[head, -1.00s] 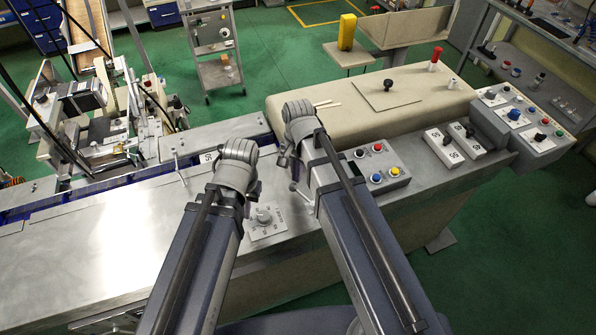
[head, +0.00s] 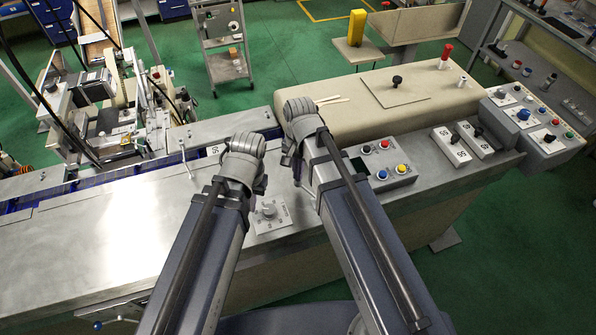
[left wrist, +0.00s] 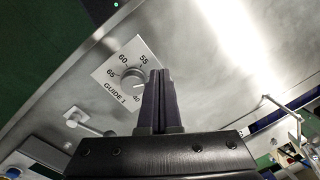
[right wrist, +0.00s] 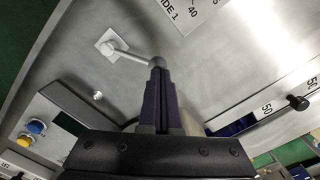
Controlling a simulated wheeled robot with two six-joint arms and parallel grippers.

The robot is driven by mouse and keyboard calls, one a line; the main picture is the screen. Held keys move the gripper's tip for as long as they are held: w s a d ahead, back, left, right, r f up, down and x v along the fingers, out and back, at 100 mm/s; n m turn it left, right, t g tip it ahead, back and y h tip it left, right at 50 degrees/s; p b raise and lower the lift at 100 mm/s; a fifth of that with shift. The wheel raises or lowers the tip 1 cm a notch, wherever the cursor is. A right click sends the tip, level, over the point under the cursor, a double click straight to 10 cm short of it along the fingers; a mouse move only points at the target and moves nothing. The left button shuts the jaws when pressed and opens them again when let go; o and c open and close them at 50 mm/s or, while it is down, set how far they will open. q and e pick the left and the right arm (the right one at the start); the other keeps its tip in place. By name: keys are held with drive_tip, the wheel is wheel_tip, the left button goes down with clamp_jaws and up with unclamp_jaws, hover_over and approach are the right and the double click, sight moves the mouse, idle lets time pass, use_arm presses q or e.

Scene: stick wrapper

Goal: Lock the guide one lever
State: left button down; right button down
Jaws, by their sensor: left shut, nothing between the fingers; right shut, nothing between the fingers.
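The guide one lever is a grey handle with a ball end on a square white plate (right wrist: 110,43), beside the GUIDE 1 dial plate in the right wrist view. It also shows in the left wrist view (left wrist: 82,119). My right gripper (right wrist: 158,70) is shut and empty, its tips at the lever's ball end; I cannot tell whether they touch. My left gripper (left wrist: 160,73) is shut and empty, its tips overlapping the right edge of the GUIDE 1 dial plate (left wrist: 112,84). In the head view my wrists hide the fingertips and most of the lever.
A button box (head: 383,166) sits right of my right arm. Another numbered lever (right wrist: 298,102) stands at the far right of the right wrist view. White switch plates (head: 452,146) and a control box (head: 548,140) lie further right. The metal top (head: 110,235) is clear at left.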

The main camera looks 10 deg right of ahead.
drive_tip(key=shift+w+d, duration=0.1)
idle(0.7)
drive_tip(key=shift+w+d, duration=0.35)
drive_tip(key=shift+d, duration=0.25)
use_arm(q)
drive_tip(key=shift+r, duration=0.1)
use_arm(e)
drive_tip(key=shift+r, duration=0.1)
